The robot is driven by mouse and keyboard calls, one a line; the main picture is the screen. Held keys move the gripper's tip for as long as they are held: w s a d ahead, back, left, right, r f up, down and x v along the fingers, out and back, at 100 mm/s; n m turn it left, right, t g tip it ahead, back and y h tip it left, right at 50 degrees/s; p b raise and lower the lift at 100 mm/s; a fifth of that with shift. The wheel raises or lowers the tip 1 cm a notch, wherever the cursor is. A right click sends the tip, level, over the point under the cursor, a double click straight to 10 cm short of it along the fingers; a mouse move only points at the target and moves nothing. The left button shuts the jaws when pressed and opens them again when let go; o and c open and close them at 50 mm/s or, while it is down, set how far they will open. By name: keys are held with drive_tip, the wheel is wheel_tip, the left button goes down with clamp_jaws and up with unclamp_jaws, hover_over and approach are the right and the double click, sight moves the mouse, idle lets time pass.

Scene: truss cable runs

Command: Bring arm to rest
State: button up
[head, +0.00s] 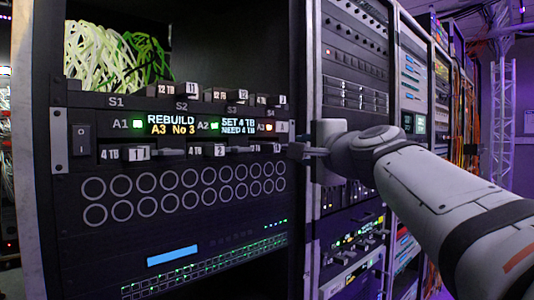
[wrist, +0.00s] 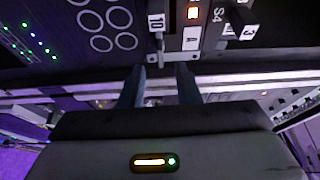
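My gripper (head: 302,151) is at the right edge of the dark drive unit in the head view, with my arm reaching in from the lower right. In the wrist view, the two fingers of my gripper (wrist: 160,72) stand apart with a gap between them. A narrow tab labelled 10 (wrist: 156,24) sits just beyond the fingertips, roughly in line with the gap. I see nothing held between the fingers. Whether a fingertip touches the tab or the rack edge cannot be told.
The drive unit's display (head: 171,125) reads "REBUILD A3 No 3", and a second display (head: 238,126) reads "SET 4 TB NEED 4 TB". Labelled drives line both rows. More racks (head: 352,60) stand close behind my gripper. A lattice truss (head: 502,120) and orange cables stand at right.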

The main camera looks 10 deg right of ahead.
drive_tip(key=shift+v, duration=1.05)
drive_tip(key=shift+r, duration=0.1)
